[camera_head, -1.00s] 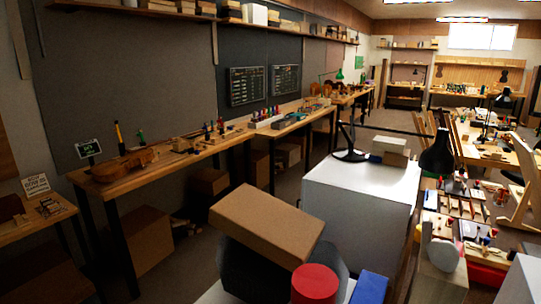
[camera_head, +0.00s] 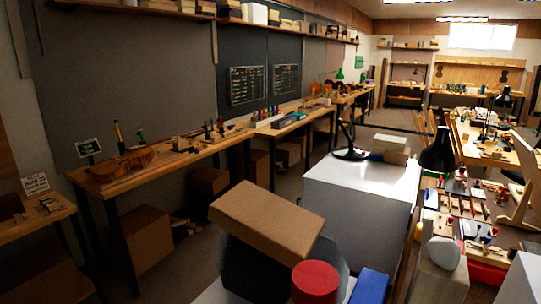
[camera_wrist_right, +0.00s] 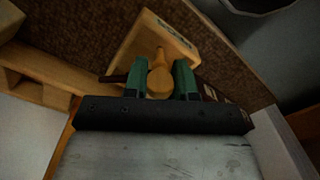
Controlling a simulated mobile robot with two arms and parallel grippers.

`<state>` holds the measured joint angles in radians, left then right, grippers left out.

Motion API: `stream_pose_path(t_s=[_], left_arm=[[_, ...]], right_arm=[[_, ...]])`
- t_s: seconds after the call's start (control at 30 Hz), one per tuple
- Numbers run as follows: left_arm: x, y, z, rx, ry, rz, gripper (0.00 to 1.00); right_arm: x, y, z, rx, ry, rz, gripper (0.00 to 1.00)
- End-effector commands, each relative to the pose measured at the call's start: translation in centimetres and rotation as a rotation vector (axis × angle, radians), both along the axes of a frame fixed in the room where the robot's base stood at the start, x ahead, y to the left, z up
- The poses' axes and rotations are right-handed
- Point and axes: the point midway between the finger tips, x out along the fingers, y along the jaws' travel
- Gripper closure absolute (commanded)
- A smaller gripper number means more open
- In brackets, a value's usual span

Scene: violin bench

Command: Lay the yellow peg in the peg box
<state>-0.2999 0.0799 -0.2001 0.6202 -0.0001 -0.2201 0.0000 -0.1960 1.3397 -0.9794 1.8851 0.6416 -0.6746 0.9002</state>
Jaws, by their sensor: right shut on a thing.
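In the right wrist view, my right gripper (camera_wrist_right: 161,76) has two green fingers shut on the yellow peg (camera_wrist_right: 160,82). The peg's rounded end faces the camera and its narrower part points away, between the fingers. A light wooden box (camera_wrist_right: 133,42) with a dark-lettered label lies just beyond the fingertips; it looks like the peg box, but the label is not readable. I cannot tell whether the peg touches it. My left gripper is in neither view, and my right gripper does not show in the head view.
In the head view, a long bench (camera_head: 190,152) with a violin runs along the wall. A white cabinet (camera_head: 355,200) stands mid-room, with open floor left of it.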

Motion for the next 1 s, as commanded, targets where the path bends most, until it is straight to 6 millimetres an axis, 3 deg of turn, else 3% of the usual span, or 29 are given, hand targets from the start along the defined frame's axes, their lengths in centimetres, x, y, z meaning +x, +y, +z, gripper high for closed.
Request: stream_pose_path(t_s=[0.1, 0.13, 0.3, 0.67, 1.0], left_arm=[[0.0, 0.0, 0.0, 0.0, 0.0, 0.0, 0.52], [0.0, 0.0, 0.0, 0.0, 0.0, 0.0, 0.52], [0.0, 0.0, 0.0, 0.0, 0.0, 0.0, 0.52], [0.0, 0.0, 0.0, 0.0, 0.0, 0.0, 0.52], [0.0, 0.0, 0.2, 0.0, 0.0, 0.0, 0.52]], right_arm=[[0.0, 0.0, 0.0, 0.0, 0.0, 0.0, 0.99], [0.0, 0.0, 0.0, 0.0, 0.0, 0.0, 0.71], [0.0, 0.0, 0.0, 0.0, 0.0, 0.0, 0.45], [0.0, -0.1, 0.6, -0.001, 0.0, 0.001, 0.44], [0.0, -0.1, 6.8, -0.003, 0.0, 0.004, 0.44]])
